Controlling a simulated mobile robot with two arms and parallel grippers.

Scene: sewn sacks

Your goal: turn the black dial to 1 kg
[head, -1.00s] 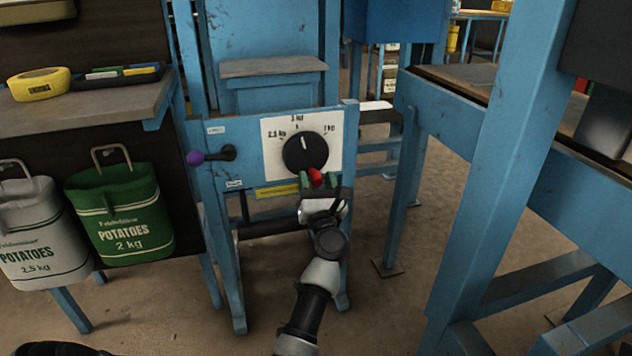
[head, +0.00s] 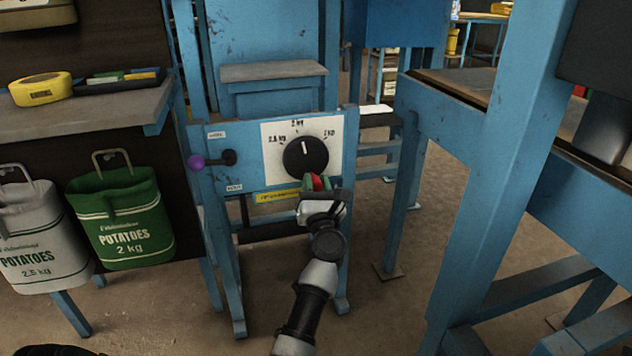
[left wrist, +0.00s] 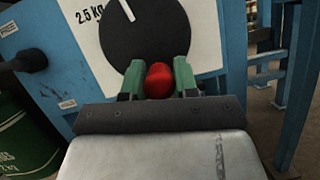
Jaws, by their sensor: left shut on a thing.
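The black dial (head: 305,156) sits on a white scale plate (head: 275,172) marked 2.5 kg, 2 kg and 1 kg. Its white pointer line points up, close to the 2 kg mark. The dial also shows large in the left wrist view (left wrist: 140,45), with the 2.5 kg label to its left. My left gripper (head: 318,183) is at the dial's lower edge. Its green fingers are shut on a red rounded knob (left wrist: 158,81). Whether the knob is joined to the dial is hidden. My right gripper is out of view.
A lever with a purple ball (head: 196,162) sticks out left of the dial on the blue frame. A green potato sack (head: 122,222) and a white one (head: 40,235) hang at the left. A blue post (head: 500,170) stands at the right.

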